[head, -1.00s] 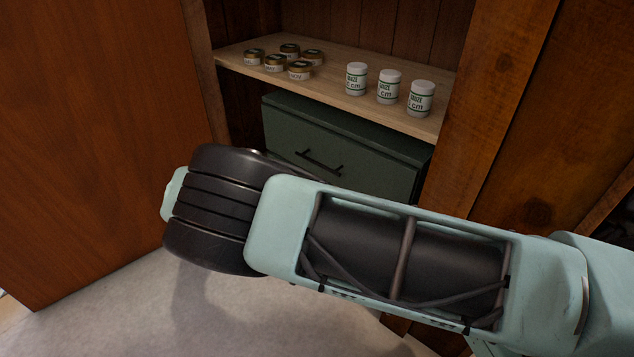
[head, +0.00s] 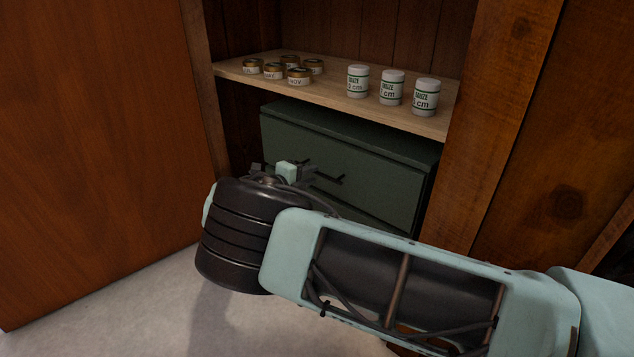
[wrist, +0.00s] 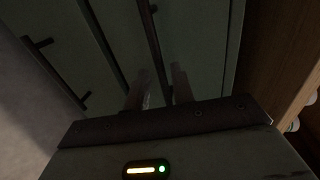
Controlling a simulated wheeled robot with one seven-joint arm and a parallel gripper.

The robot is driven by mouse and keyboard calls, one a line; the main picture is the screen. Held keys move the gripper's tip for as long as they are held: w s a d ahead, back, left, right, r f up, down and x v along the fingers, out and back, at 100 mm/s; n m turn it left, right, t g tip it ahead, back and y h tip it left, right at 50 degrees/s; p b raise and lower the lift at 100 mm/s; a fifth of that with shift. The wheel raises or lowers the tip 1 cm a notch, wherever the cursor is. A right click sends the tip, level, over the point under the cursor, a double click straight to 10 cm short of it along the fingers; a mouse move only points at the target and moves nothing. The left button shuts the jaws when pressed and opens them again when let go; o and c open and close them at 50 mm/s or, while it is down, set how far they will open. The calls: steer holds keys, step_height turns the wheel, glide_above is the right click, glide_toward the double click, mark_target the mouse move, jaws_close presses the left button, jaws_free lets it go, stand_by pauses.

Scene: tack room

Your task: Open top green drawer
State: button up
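The dark green drawer unit (head: 345,130) stands under the wooden shelf in the head view. Its top drawer (head: 385,192) looks shut, and its black bar handle (head: 328,177) is partly hidden by my gripper. My gripper (head: 306,172) is at the left part of that handle. In the wrist view my gripper's two pale fingers (wrist: 158,88) are apart. The dark handle bar (wrist: 154,38) runs down between them; I cannot tell whether they touch it. A lower drawer handle (wrist: 62,75) shows at the left.
The shelf (head: 325,98) above the unit holds several small labelled tins (head: 300,76) and three white gauze jars (head: 391,88). A large brown wooden door panel (head: 95,150) stands at the left. A wooden post (head: 490,130) borders the right. Pale floor lies below.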

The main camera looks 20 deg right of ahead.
mark_target(316, 173)
steer(key=shift+b+x, duration=0.65)
steer(key=shift+x, duration=1.15)
jaws_close()
steer(key=shift+s+a+r+p, duration=0.15)
steer(key=shift+s+a+p, duration=0.1)
steer(key=shift+a+p, duration=0.25)
steer(key=f+p+v, duration=0.2)
steer(key=p+v, duration=0.1)
steer(key=v, duration=0.9)
steer(key=f+p+v, duration=0.2)
steer(key=p+v, duration=0.2)
steer(key=v, duration=0.8)
steer(key=shift+s+a+f, duration=0.35)
steer(key=shift+a+f, duration=0.1)
steer(key=shift+f, duration=0.1)
